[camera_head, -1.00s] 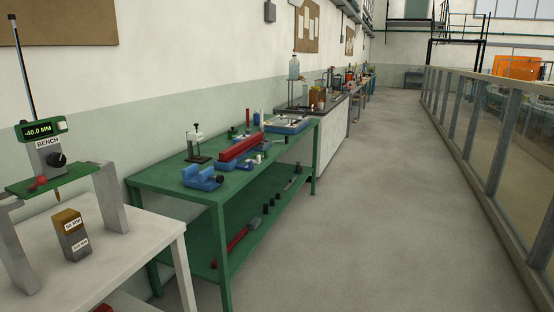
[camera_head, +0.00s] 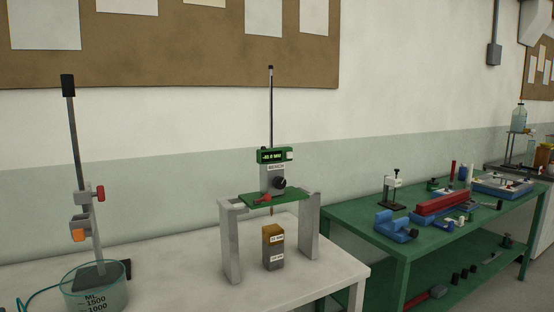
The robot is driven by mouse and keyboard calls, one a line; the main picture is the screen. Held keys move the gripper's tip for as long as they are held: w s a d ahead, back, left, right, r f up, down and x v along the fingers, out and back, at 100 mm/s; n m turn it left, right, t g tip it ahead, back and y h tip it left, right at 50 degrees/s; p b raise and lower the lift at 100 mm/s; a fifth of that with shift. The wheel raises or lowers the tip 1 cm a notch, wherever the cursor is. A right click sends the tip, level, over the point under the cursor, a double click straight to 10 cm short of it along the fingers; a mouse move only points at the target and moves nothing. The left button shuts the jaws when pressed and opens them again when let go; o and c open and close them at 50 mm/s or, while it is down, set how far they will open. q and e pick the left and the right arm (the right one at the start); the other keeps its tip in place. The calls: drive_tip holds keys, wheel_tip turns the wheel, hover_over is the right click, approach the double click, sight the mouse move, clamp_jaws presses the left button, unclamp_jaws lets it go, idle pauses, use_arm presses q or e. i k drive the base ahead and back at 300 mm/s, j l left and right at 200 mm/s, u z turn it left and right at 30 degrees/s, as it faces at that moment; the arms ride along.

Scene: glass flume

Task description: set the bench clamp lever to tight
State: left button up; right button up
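A point-gauge stand labelled BENCH (camera_head: 271,168) stands on the white table, with a tall thin rod and a green display that seems to read -40.0 MM. A small red lever (camera_head: 262,198) lies at the front of its green crosspiece (camera_head: 277,199), below the label. I cannot tell from its angle whether it is tight or loose. A black knob (camera_head: 279,183) sits on the right side of the grey body. A pointed tip hangs over a brown and grey block (camera_head: 273,246) between the two grey legs. Neither of my grippers is in view.
A glass beaker (camera_head: 95,289) with a rod stand, a red knob and an orange knob is at left on the white table (camera_head: 190,283). A green workbench (camera_head: 345,212) with blue and red tools stands to the right. A cork board (camera_head: 200,45) hangs behind.

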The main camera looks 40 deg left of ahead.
sight(267, 197)
drive_tip(key=u, duration=1.35)
